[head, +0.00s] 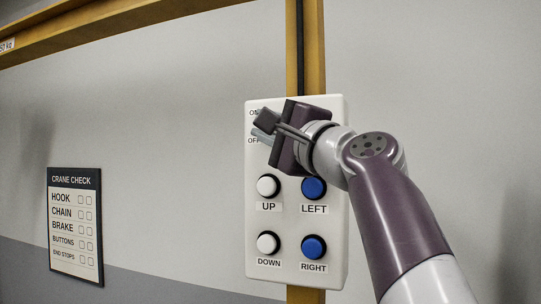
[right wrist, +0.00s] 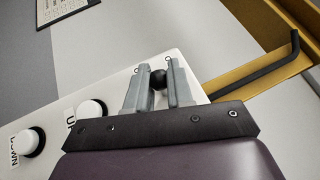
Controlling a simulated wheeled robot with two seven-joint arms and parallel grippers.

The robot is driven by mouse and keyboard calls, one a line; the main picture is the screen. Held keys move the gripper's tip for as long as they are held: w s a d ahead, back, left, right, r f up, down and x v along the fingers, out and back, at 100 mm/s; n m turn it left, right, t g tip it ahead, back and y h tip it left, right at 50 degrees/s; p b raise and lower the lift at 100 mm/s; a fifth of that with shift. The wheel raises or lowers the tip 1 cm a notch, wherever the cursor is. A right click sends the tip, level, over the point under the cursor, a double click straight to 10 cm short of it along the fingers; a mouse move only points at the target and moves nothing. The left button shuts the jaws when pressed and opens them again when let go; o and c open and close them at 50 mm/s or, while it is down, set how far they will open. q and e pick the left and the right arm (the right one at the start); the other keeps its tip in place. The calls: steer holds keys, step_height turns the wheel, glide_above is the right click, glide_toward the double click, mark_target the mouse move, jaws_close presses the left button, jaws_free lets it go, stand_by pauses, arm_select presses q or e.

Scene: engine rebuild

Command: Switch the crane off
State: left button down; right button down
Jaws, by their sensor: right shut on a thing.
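The white crane control box (head: 292,224) is mounted on a yellow post in the head view. Its ON and OFF labels are at the upper left, partly covered by my right gripper (head: 266,126). In the right wrist view, my right gripper (right wrist: 159,82) has its two grey fingers closed around a small black ball knob (right wrist: 158,77) on the box (right wrist: 118,82). The knob is hidden in the head view, and I cannot tell whether it stands at ON or OFF. My left gripper is not in view.
Below the gripper are white UP (head: 268,186) and DOWN (head: 268,243) buttons and blue LEFT (head: 313,188) and RIGHT (head: 313,247) buttons. A crane check board (head: 75,225) hangs on the wall at left. A yellow beam (head: 100,22) crosses above.

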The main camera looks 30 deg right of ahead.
steer(key=shift+w+d+f+n+t+y+b, duration=0.1)
steer(key=shift+f+n+t+y+b, duration=0.2)
steer(key=shift+n+y+b, duration=0.45)
steer(key=shift+w+d+f+n+t+y+b, duration=0.15)
steer(key=shift+f+n+y+b, duration=0.25)
steer(key=shift+n+b, duration=0.6)
steer(key=shift+a+r+n+b, duration=0.1)
steer(key=shift+n+b, duration=0.15)
steer(key=shift+b, duration=0.1)
steer(key=shift+s, duration=0.1)
